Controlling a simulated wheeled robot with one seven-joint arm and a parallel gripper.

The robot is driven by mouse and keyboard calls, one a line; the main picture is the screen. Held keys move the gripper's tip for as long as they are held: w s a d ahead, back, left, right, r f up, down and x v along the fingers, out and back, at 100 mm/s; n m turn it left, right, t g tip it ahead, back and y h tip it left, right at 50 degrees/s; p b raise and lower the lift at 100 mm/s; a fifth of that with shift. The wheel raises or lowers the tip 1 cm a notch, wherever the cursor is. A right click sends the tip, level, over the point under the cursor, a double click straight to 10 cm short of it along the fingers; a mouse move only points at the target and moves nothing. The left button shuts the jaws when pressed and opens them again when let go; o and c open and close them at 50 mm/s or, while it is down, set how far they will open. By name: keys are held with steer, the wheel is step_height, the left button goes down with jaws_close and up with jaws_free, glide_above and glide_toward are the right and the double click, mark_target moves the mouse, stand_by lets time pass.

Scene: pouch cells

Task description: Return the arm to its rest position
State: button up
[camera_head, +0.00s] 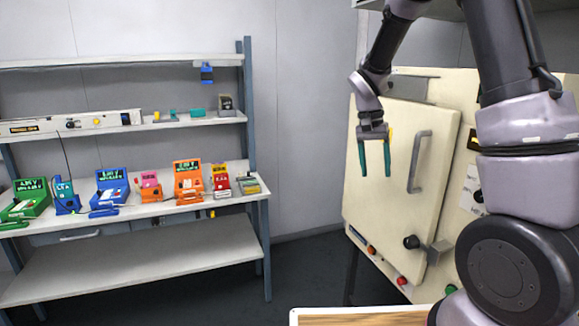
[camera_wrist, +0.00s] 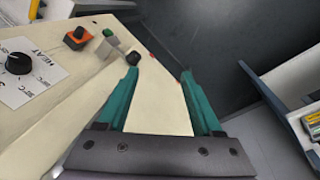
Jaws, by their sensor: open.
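My gripper (camera_head: 375,160) hangs with its two green fingers pointing down, in front of the cream cabinet's door (camera_head: 398,190). The fingers are apart and nothing is between them. In the wrist view my gripper (camera_wrist: 160,75) also shows open and empty, with the cream door surface (camera_wrist: 158,105) behind it. My arm comes down from the upper right of the head view. Whether the fingers touch the door cannot be told.
The door has a grey handle (camera_head: 419,162) and a black knob (camera_head: 411,242). A shelf unit (camera_head: 130,275) at left holds several coloured devices, including an orange one (camera_head: 188,181). Dark floor (camera_head: 310,265) lies clear between shelf and cabinet. A wooden-topped surface (camera_head: 360,318) is at the bottom.

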steer(key=s+r+n+t+y, duration=0.1)
steer(key=s+r+t+y, duration=0.3)
steer(key=s+r, duration=1.5)
steer(key=shift+s+d+r+n+t, duration=0.2)
steer(key=shift+s+d+n+t, duration=0.45)
steer(key=shift+t, duration=1.35)
steer(key=shift+s+a+m, duration=0.2)
steer(key=shift+m, duration=0.05)
